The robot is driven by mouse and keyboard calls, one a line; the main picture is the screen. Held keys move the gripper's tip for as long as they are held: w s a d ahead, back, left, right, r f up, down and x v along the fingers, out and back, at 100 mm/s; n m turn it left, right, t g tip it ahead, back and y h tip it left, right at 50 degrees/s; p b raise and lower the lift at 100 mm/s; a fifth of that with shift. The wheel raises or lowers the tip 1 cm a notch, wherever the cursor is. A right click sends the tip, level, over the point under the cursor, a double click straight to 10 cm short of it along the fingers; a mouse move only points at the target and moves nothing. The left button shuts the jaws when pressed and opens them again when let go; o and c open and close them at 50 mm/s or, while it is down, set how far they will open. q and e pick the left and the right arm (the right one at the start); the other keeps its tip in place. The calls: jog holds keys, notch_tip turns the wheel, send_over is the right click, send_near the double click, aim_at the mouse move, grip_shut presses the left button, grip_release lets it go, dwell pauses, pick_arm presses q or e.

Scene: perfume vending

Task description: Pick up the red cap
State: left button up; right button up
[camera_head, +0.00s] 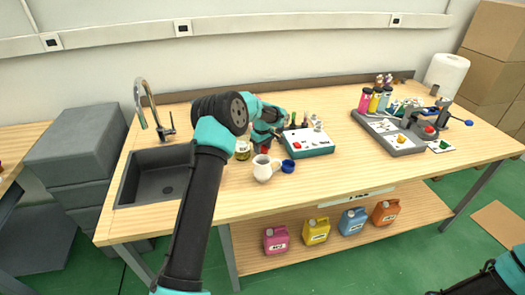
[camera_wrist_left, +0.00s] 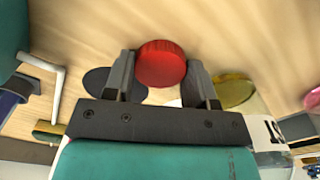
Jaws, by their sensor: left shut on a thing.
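The red cap (camera_wrist_left: 161,63) is a short round disc between the two dark fingers of my left gripper (camera_wrist_left: 161,75) in the left wrist view. The gripper is shut on it, with a finger on each side. In the head view my left arm reaches over the table, and the left gripper (camera_head: 264,142) is near the table's middle, behind the white mug. A small part of the red cap (camera_head: 264,149) shows under it there. The exact height above the table is hard to tell. My right gripper is not in view.
A white mug (camera_head: 262,169) and a blue cap (camera_head: 288,166) stand just in front of the gripper. A jar (camera_head: 242,150) is at its left, and a teal-edged tray (camera_head: 308,150) at its right. The sink (camera_head: 155,178) is further left. The table front right of the mug is clear.

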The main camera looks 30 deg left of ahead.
pick_arm(q)
jog(key=shift+c, duration=1.1)
jog(key=shift+r, duration=0.15)
notch_tip(320, 180, up, 10)
